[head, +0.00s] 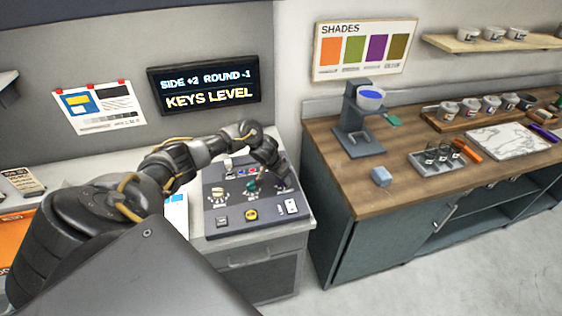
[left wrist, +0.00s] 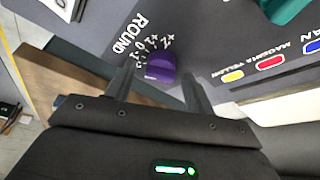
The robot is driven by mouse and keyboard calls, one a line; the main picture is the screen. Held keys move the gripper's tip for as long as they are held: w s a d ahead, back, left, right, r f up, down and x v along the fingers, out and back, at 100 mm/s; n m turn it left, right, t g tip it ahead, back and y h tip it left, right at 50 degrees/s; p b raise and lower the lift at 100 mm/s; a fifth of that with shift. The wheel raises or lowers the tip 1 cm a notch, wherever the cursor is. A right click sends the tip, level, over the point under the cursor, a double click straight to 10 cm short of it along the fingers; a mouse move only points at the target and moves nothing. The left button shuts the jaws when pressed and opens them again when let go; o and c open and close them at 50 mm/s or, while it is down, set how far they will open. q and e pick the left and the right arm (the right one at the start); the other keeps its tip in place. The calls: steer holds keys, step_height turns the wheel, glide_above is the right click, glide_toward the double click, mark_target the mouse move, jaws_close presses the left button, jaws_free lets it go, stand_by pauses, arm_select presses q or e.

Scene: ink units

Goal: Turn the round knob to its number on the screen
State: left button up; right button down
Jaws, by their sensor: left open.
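The screen (head: 205,83) on the wall reads "SIDE +2 ROUND -1" and "KEYS LEVEL". The control panel (head: 265,212) lies on the counter below it. The round knob (left wrist: 160,67) is purple and sits beside the printed word ROUND and a small number scale in the left wrist view. Which number it points to is too small to tell. My left gripper (left wrist: 158,76) is open, with one finger on each side of the knob in that view; contact is not clear. In the head view my left gripper (head: 284,181) is over the panel's right side and hides the knob.
A teal knob (head: 252,187) and a cream knob (head: 217,194) stand left of my gripper on the panel. Yellow, magenta and blue keys show in the left wrist view. A wooden counter (head: 352,182) with a stand and a small blue block is to the right.

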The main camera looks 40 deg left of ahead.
arm_select(q)
steer(key=b+v, duration=0.1)
steer(key=v, duration=1)
steer(key=shift+f, duration=0.1)
